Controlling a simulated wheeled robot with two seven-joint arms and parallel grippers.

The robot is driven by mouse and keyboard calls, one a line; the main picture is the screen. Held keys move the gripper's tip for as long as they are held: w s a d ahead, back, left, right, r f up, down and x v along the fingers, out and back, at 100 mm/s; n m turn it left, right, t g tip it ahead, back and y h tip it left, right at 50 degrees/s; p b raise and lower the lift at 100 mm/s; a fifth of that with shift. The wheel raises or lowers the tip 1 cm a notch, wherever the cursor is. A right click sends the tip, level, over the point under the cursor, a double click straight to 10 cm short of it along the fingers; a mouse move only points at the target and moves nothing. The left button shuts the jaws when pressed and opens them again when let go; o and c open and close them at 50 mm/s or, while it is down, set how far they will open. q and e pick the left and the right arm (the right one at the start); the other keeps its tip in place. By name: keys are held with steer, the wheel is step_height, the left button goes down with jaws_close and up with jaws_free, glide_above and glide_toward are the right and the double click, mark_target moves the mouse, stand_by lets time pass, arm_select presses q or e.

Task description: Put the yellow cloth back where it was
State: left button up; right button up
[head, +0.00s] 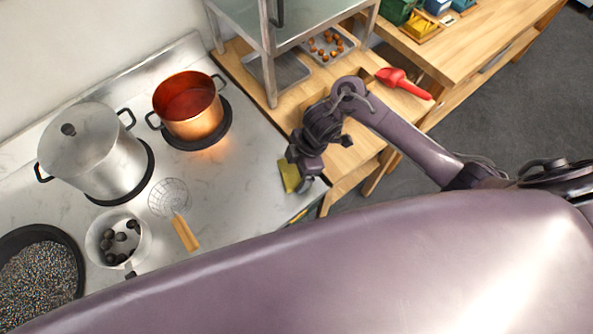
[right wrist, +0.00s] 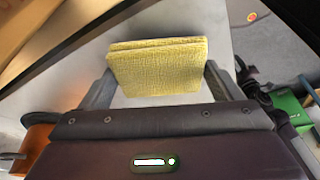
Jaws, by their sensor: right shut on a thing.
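The yellow cloth (head: 289,176) is a folded, textured pad at the right edge of the white stove top in the head view. My right gripper (head: 303,178) is shut on it. In the right wrist view the cloth (right wrist: 158,66) sits between the two fingers of my right gripper (right wrist: 157,88), with a pale surface behind it. I cannot tell whether the cloth touches the stove top. My left gripper is not in view.
A copper pot (head: 190,112), a lidded steel pot (head: 92,150), a wire skimmer (head: 171,200), a bowl of dark chestnuts (head: 104,222) and a dark pan (head: 40,275) occupy the stove. A metal shelf (head: 268,40) stands behind. A red scoop (head: 403,82) lies on the wooden counter.

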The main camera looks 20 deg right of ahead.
steer(key=shift+f, duration=0.8)
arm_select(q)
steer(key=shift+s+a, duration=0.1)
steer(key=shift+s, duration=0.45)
arm_select(e)
steer(key=shift+f, duration=0.15)
steer(key=o, duration=0.7)
steer(key=shift+r, duration=0.2)
steer(key=shift+w+d+r, duration=0.1)
steer(key=shift+r, duration=0.25)
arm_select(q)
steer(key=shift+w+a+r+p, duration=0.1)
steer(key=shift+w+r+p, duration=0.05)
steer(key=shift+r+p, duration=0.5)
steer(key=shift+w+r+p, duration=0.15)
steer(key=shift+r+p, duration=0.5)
arm_select(e)
steer(key=shift+v, duration=5.6)
